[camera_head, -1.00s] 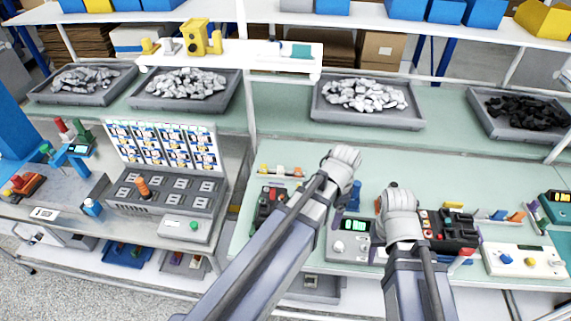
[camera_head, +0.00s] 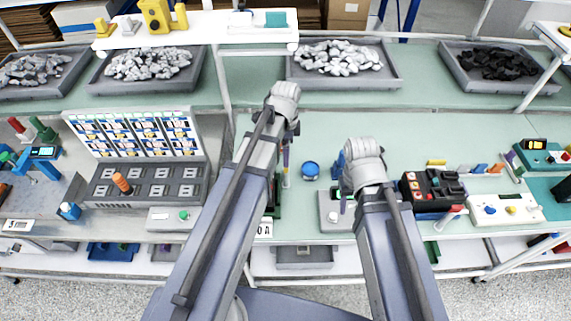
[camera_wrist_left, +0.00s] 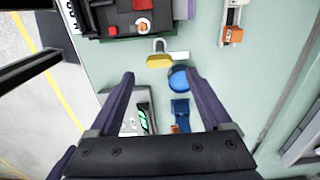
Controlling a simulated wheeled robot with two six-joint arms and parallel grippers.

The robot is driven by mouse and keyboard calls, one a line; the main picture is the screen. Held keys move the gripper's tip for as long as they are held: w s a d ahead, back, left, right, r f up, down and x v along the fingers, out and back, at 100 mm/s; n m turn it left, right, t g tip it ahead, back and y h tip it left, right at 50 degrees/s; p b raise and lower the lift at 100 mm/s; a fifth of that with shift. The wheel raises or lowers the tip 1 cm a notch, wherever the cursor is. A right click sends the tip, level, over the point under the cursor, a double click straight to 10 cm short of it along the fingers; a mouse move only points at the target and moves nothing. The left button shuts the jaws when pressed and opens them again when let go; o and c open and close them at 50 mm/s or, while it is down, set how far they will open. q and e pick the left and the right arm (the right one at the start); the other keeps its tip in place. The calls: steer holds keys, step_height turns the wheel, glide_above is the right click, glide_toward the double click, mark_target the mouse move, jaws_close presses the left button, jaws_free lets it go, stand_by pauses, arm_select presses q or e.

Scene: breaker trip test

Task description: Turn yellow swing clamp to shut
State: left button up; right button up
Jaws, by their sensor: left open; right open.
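No yellow part can be surely told as the swing clamp. In the left wrist view a yellow piece with a grey loop (camera_wrist_left: 160,61) lies just beyond my left gripper (camera_wrist_left: 160,78), which is open and empty above the bench. In the head view a small yellow block (camera_head: 437,162) lies behind a black and red unit (camera_head: 432,192). My left gripper (camera_head: 286,165) hangs left of a round blue piece (camera_head: 310,170), mostly hidden by its own arm. My right gripper (camera_head: 343,195) is open, pointing down over a grey meter box (camera_head: 329,217).
In the left wrist view a dark unit with a red button (camera_wrist_left: 125,18) and a blue piece (camera_wrist_left: 180,108) lie close by. A white box with knobs (camera_head: 505,209) stands at the right.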

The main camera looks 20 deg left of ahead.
arm_select(q)
step_height(320, 180, down, 6)
steer(key=b, duration=0.5)
steer(key=shift+r, duration=0.15)
jaws_close()
stand_by(0.3)
